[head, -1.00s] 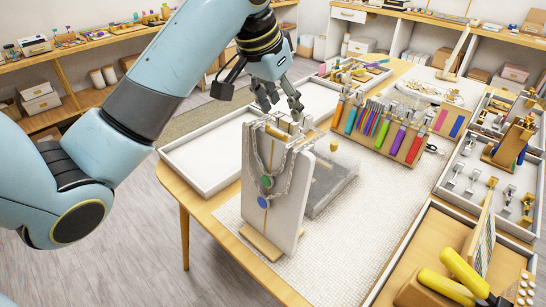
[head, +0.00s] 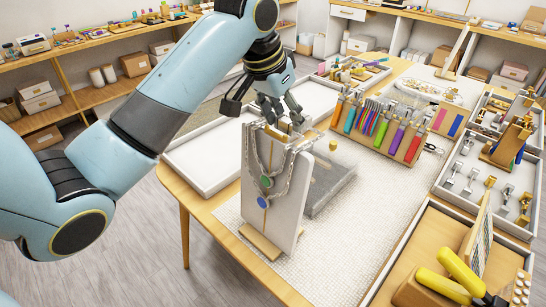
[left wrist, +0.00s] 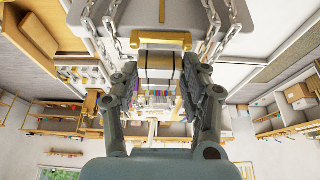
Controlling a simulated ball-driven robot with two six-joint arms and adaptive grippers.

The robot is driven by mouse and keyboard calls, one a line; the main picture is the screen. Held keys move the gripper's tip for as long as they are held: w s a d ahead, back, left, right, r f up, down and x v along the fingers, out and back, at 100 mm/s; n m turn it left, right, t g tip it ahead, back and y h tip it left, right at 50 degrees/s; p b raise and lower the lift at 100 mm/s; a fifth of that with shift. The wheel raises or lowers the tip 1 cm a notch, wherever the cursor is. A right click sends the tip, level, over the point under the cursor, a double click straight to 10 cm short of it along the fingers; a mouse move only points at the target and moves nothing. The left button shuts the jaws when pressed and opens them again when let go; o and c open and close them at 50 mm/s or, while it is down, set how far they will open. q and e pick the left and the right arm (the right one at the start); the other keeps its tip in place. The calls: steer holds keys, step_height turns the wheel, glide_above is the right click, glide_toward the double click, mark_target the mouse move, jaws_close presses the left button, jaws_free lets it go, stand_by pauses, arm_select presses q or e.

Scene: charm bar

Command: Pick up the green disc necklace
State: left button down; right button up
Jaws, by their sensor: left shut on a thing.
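The green disc necklace, with its green disc (head: 267,182), hangs on the front of a pale upright display stand (head: 285,225). A second necklace with a blue disc (head: 262,202) hangs below and around it on the same stand. My left gripper (head: 284,118) is at the top edge of the stand. In the left wrist view its fingers (left wrist: 160,82) are shut on a small pale and grey block at the top of the necklace. Silver chains (left wrist: 113,30) run down on both sides of it. The discs are hidden there. My right gripper is not in view.
A grey slab (head: 330,190) lies behind the stand. White trays (head: 205,155) are to the left. A rack of colourful tools (head: 385,130) stands at the back right. A wooden tray with yellow-handled tools (head: 445,280) is at the front right. The mat's front middle is clear.

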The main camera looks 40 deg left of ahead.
arm_select(q)
steer(key=shift+r, duration=0.1)
step_height(320, 180, up, 10)
stand_by(0.4)
